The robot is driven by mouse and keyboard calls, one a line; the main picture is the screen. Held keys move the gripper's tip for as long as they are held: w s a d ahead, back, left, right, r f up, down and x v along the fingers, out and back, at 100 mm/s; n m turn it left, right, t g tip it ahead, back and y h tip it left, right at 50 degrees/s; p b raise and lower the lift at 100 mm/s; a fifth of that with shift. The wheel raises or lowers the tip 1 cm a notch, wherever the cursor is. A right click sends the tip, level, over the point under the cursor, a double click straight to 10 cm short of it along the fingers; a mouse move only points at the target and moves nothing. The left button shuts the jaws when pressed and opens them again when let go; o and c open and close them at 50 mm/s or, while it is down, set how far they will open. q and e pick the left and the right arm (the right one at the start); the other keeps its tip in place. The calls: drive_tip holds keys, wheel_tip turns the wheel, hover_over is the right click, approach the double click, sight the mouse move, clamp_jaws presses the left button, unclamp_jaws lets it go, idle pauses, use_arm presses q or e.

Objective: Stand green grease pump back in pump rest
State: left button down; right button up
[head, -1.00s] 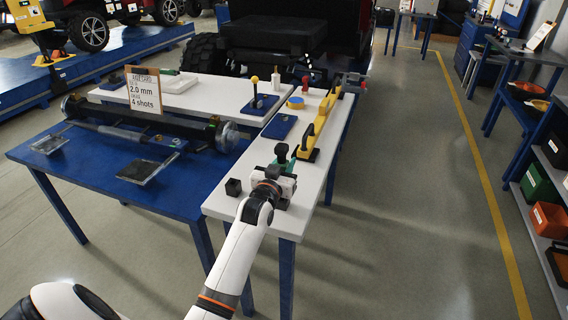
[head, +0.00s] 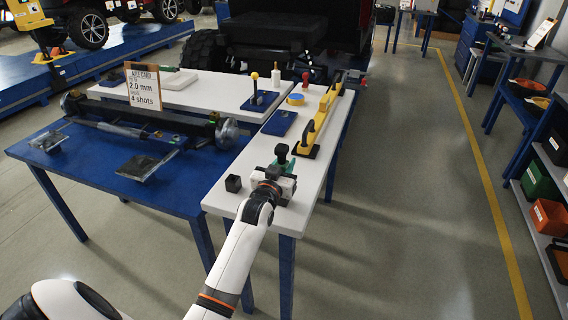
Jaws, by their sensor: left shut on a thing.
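My left gripper (head: 277,183) is low over the near end of the white bench top. It is shut on the green grease pump (head: 291,165), whose green part shows just beyond the jaws, with a dark knob or cap (head: 281,150) above it. The gripper hides much of the pump, so I cannot tell whether it touches the bench. A flat blue plate (head: 279,123), possibly the pump rest, lies farther back with nothing tall on it. A second blue base (head: 258,101) carries a yellow-knobbed upright (head: 254,77). My right gripper is out of view.
A small black block (head: 233,183) stands left of the gripper. An axle assembly (head: 150,120) and card (head: 143,87) are on the blue table (head: 95,190).

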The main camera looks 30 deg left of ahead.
use_arm(q)
drive_tip(key=shift+f+b, duration=0.65)
drive_tip(key=shift+f, duration=0.55)
drive_tip(key=c, duration=1)
unclamp_jaws()
drive_tip(key=shift+r, duration=0.1)
drive_tip(key=shift+o, duration=0.2)
drive_tip(key=shift+s, duration=0.1)
drive_tip(key=v, duration=1.2)
